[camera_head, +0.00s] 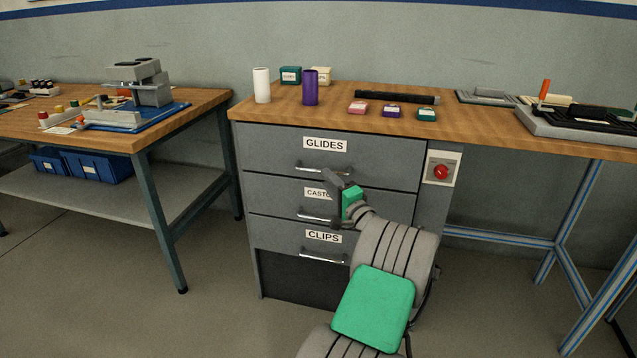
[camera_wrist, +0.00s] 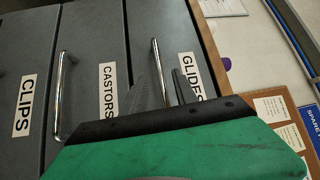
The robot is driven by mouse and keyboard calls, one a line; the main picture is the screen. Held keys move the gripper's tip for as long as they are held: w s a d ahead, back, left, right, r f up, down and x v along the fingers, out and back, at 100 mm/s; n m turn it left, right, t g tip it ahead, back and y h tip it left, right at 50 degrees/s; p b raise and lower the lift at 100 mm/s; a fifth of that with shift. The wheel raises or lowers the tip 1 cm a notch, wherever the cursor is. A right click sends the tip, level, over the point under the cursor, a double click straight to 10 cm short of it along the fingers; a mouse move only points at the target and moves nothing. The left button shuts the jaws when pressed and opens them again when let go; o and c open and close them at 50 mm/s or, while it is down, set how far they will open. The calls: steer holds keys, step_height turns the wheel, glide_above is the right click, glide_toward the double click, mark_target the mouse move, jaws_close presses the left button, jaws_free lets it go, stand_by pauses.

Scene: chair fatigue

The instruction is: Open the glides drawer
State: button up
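The glides drawer (camera_head: 275,149) is the top drawer of the grey cabinet and is closed. Its label reads GLIDES, and its metal bar handle (camera_head: 310,167) is below the label. My gripper (camera_head: 329,182) is just below and in front of this handle, partly covering the CASTORS label. In the wrist view the picture is turned sideways. The two dark fingers of my gripper (camera_wrist: 165,78) are spread apart there, with the glides handle (camera_wrist: 156,55) showing between them. Whether the fingers touch the handle cannot be told.
The castors drawer (camera_head: 270,198) and clips drawer (camera_head: 270,233) below are closed, with protruding handles. A red button (camera_head: 441,172) is right of the drawers. The wooden worktop (camera_head: 260,117) overhangs them and carries cylinders and small boxes. A second table (camera_head: 120,139) stands left.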

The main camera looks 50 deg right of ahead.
mark_target(318, 171)
steer(key=x, duration=0.6)
steer(key=shift+b, duration=0.4)
steer(key=shift+s, duration=0.1)
jaws_close()
stand_by(0.8)
